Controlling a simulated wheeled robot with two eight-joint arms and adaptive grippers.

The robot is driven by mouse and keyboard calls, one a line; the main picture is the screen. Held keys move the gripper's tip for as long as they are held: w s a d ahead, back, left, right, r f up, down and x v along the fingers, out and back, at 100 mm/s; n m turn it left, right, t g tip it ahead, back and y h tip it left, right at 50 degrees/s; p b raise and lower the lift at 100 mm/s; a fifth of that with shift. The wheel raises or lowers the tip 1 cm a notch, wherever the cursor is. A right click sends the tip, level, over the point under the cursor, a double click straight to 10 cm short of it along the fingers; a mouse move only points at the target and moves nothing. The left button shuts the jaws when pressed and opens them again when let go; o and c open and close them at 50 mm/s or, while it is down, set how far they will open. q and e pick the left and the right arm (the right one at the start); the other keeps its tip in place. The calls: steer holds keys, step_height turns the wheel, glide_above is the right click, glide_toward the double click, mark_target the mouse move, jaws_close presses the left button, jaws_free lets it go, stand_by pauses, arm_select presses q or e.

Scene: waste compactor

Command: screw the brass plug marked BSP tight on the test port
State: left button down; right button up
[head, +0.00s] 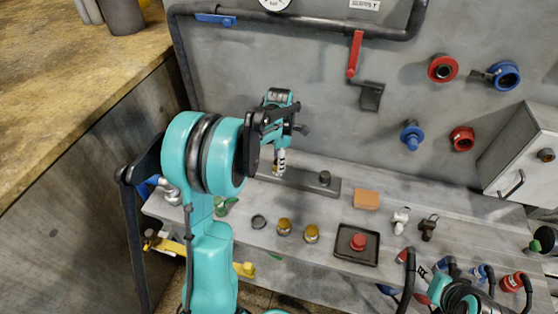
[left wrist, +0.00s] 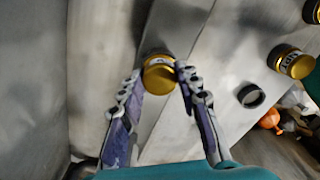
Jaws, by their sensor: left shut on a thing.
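My left gripper (head: 280,165) points down over the left end of a dark plate (head: 300,182) on the bench. In the left wrist view the left gripper (left wrist: 160,78) is shut on a brass plug (left wrist: 158,72), whose marking I cannot read. The fingers hide most of this plug in the head view, and I cannot tell whether it sits on a test port there. A dark upright stub (head: 325,177) stands on the plate's right part. Part of my right arm (head: 462,297) shows at the bottom right; its fingertips do not show clearly.
Two more brass plugs (head: 284,226) (head: 311,233) and a dark ring (head: 259,221) stand in front of the plate. Right of them are a black tray (head: 345,258) with a red button-like piece, an orange block (head: 366,199) and small fittings (head: 401,216). A panel with pipes rises behind.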

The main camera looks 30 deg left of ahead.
arm_select(q)
steer(key=shift+m, duration=0.7)
steer(key=m, duration=0.4)
steer(key=shift+m, duration=0.3)
steer(key=shift+m, duration=0.4)
steer(key=m, duration=0.4)
steer(key=shift+m, duration=0.4)
